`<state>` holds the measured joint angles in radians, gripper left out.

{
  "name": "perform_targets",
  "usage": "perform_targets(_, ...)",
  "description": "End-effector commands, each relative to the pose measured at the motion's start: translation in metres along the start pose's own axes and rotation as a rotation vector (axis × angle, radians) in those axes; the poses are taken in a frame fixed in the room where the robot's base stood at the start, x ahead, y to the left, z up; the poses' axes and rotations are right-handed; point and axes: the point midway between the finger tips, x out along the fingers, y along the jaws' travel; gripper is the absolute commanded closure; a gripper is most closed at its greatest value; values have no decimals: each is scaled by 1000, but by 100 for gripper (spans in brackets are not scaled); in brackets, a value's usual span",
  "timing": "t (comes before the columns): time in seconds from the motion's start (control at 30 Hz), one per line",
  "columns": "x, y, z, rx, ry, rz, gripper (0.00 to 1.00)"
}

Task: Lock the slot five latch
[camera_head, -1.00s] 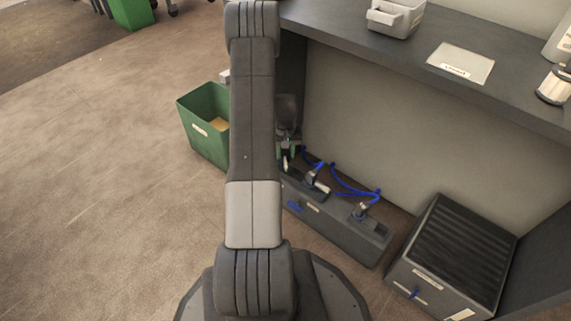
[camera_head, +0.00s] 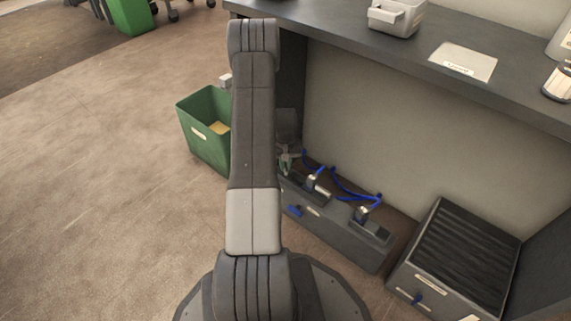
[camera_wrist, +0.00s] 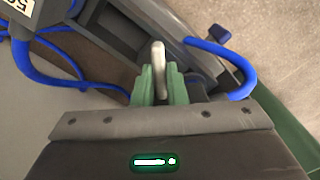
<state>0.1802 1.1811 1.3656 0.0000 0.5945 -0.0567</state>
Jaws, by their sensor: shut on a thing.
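The pale, rounded latch lever (camera_wrist: 158,58) stands between the green fingers of my gripper (camera_wrist: 158,84) in the wrist view. The fingers are shut on it from both sides. The lever's base is on a dark grey unit with blue cables. In the head view my gripper (camera_head: 286,159) is at the left end of the low grey box (camera_head: 345,235), partly hidden behind my arm. The lever itself cannot be made out there. A white label (camera_wrist: 20,8) is cut off at the wrist view's corner; its full text is not readable.
Blue cables (camera_head: 350,190) loop over the grey box between metal fittings. A green bin (camera_head: 203,130) stands left, a ribbed dark box (camera_head: 465,255) right. A dark countertop (camera_head: 400,60) overhangs behind.

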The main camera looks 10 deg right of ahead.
Motion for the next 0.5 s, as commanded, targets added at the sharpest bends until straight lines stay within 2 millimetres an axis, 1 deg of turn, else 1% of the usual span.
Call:
perform_targets(0.27, 0, 0, 0, -58, -1, 0, 100)
perform_targets(0.5, -1, 0, 0, -215, -1, 0, 100)
